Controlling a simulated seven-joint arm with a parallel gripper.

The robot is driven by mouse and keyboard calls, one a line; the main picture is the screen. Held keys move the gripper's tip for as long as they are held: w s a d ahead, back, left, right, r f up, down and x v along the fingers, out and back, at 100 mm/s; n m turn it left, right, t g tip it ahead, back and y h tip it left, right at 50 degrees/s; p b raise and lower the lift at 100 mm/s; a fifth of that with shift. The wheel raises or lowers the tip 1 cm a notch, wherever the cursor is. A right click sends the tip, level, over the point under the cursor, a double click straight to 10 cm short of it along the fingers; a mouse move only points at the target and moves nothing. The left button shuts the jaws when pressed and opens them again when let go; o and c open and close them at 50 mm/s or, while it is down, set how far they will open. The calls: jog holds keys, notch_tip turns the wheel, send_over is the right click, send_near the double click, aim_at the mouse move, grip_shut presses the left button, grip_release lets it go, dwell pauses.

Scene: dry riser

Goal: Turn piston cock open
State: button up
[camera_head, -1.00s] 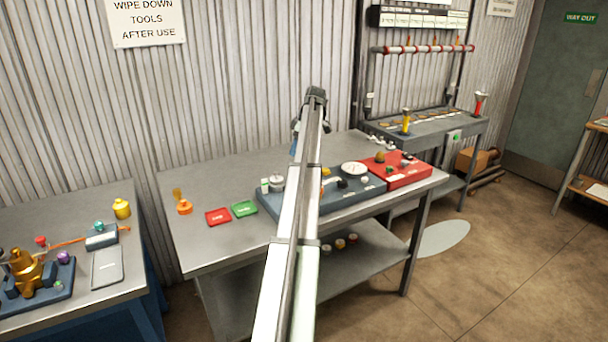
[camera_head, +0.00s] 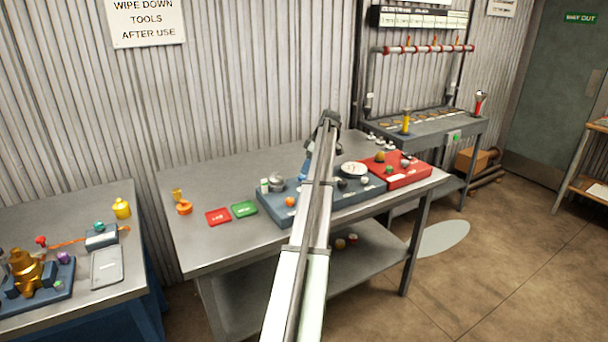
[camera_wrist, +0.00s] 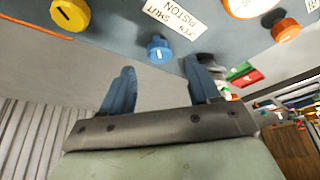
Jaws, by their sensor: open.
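In the wrist view a blue knob (camera_wrist: 160,50) with a white mark on its face stands on the grey-blue panel (camera_wrist: 120,40). A white label (camera_wrist: 174,18) beside it reads "PISTON" and what looks like "KEY SHUT", upside down in this view. My gripper (camera_wrist: 159,76) is open, with its two blue fingers apart. The knob shows just beyond the fingertips, in line with the gap between them, and nothing is held. In the head view my arm covers the middle of the panel and hides the blue knob.
A yellow knob (camera_wrist: 70,13) and an orange knob (camera_wrist: 285,30) flank the blue one.

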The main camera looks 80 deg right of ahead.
aim_at(303, 176)
jog(key=shift+x, duration=2.35)
jog(key=c, duration=1)
